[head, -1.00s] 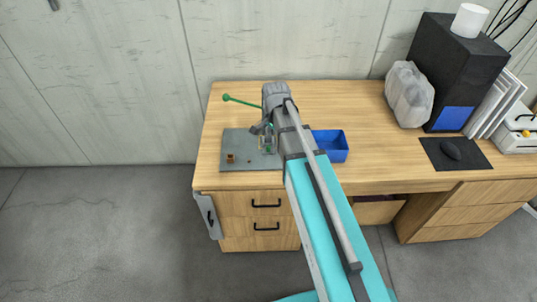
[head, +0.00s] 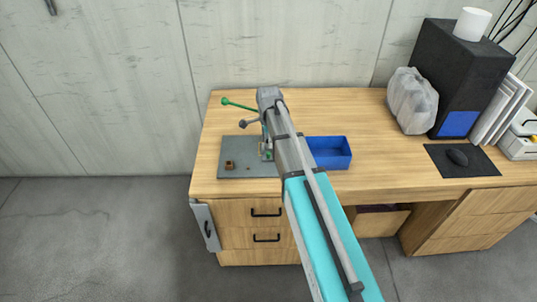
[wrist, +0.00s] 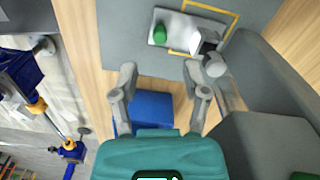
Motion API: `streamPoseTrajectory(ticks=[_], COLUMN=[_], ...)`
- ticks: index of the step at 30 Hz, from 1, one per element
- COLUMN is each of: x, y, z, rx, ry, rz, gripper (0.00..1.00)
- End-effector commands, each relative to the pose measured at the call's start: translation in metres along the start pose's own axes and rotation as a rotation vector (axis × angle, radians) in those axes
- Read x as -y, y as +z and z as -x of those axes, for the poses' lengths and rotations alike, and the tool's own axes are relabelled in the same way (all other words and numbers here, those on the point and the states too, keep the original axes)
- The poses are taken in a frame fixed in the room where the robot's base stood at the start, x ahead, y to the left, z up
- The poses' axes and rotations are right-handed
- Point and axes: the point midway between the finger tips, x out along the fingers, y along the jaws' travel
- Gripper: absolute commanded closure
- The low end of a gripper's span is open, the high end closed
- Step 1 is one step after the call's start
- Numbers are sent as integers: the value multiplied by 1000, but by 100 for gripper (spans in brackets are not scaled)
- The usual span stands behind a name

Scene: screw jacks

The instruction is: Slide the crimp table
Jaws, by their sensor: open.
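In the wrist view, a pale flat piece (wrist: 185,27), which looks like the crimp table, lies near the top on a grey plate (wrist: 120,30). A green cylinder (wrist: 160,35) stands on its left part. My gripper (wrist: 160,72) is open and empty, its fingers apart below the pale piece in the picture. I cannot tell its height above the plate. In the head view, the grey plate (head: 235,168) lies on the desk's left part, and the press upright (head: 265,146) with a green lever (head: 238,104) stands there. My arm hides part of the press and the fingers.
A blue bin (head: 330,152) stands right of the plate; it also shows between my fingers in the wrist view (wrist: 152,108). A dark computer case (head: 460,85) and mouse mat (head: 475,165) are at the right. Desk between is clear.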

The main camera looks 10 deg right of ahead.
Motion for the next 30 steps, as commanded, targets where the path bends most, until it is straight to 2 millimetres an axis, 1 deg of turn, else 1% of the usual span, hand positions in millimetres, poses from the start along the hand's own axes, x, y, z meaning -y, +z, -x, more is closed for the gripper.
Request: streamPoseTrajectory(ticks=[5,11,30], x=[0,0,0], y=[0,0,0], z=[-5,-15,-63], rx=[0,0,0], ry=[0,0,0], rz=[1,1,1], gripper=[41,41,41])
